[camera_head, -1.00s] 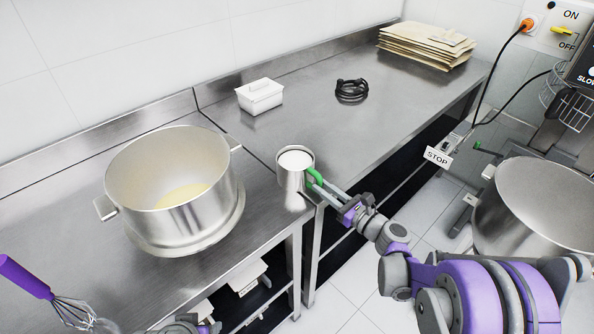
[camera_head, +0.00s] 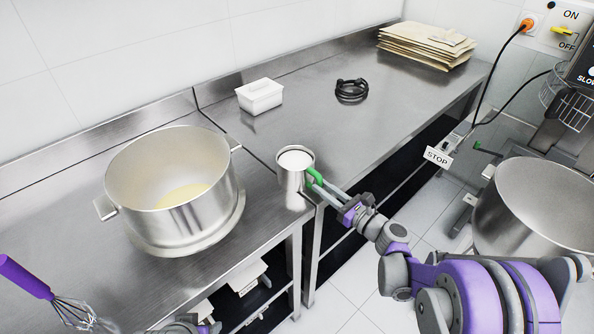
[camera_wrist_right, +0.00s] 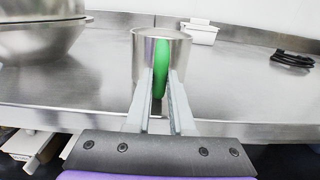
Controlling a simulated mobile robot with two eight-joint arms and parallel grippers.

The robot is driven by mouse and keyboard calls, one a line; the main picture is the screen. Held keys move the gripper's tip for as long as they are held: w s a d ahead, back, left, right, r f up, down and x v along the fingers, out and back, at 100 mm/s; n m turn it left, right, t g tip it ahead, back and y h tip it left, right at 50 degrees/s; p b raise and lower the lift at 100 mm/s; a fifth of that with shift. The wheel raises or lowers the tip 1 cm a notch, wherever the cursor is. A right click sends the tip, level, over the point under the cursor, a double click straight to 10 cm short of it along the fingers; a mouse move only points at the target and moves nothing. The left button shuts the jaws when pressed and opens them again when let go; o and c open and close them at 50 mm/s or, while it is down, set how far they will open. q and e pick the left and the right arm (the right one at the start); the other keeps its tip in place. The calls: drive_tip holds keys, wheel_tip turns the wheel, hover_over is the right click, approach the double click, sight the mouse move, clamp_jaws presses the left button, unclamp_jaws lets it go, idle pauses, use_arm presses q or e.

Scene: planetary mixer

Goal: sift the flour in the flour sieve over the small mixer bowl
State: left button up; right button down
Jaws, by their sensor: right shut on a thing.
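The flour sieve (camera_head: 292,178) is a metal cup with a green handle, and white flour shows in its top. It is upright at the front edge of the steel worktop. My right gripper (camera_head: 319,183) is shut on the green handle; the wrist view shows the fingers (camera_wrist_right: 160,100) on either side of it, with the cup (camera_wrist_right: 148,62) beyond. The small mixer bowl (camera_head: 205,212) is a wide metal bowl standing left of the sieve, with a pale yellow layer inside. The sieve is beside the bowl, not over it.
A white lidded box (camera_head: 260,97), a coiled black cable (camera_head: 351,90) and a stack of paper sacks (camera_head: 428,43) are on the worktop (camera_head: 320,125). A whisk (camera_head: 72,312) is at lower left. Another large metal bowl (camera_head: 535,205) stands at right by the mixer.

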drive_tip(key=shift+r, duration=0.2)
drive_tip(key=shift+r+p, duration=0.6)
drive_tip(key=shift+r, duration=0.2)
idle(0.5)
wheel_tip(320, 180, up, 4)
drive_tip(key=shift+p, duration=1)
idle(0.7)
